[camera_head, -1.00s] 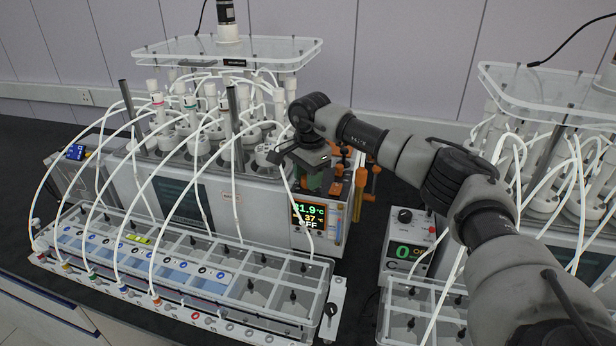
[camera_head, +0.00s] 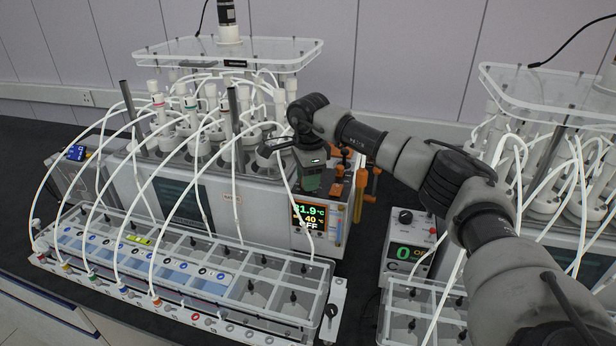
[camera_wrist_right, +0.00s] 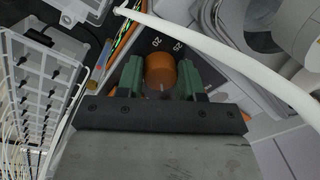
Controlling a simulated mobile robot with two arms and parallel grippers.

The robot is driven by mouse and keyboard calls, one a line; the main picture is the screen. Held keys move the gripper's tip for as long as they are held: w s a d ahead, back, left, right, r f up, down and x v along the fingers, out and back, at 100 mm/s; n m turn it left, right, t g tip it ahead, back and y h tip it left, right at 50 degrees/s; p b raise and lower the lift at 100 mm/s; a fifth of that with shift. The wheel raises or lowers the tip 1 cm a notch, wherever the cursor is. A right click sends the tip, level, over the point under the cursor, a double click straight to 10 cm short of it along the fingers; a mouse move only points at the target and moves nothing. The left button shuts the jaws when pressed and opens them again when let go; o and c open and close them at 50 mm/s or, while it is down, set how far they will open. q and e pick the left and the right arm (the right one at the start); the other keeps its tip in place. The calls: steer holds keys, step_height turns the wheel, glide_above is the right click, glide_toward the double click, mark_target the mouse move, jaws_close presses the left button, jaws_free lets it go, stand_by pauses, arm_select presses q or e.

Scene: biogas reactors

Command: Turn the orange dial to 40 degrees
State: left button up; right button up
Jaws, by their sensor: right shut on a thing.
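The orange dial (camera_wrist_right: 160,72) sits between the two green fingers of my right gripper (camera_wrist_right: 161,80) in the right wrist view. The fingers are shut on it from both sides. In the head view my right gripper (camera_head: 311,184) points down on top of the reactor's control box, and the dial is hidden behind it. The display (camera_head: 309,215) on the box's front reads 31.9 °C, with 40 °C below it and OFF at the bottom. My left gripper is not in view.
A white tube (camera_wrist_right: 235,50) crosses close to the gripper in the right wrist view. A rack tray (camera_head: 318,285) stands in front of the reactor. Orange clamps (camera_head: 371,182) are right of the control box. A second control unit (camera_head: 408,240) stands further right.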

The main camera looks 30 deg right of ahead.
steer(key=shift+r, duration=0.1)
steer(key=o, duration=0.9)
steer(key=r+b, duration=0.1)
steer(key=r, duration=0.6)
steer(key=r+b, duration=0.1)
steer(key=r, duration=0.2)
steer(key=shift+s+a+r+b, duration=0.1)
steer(key=shift+s+r+b, duration=0.15)
steer(key=shift+r+b, duration=0.1)
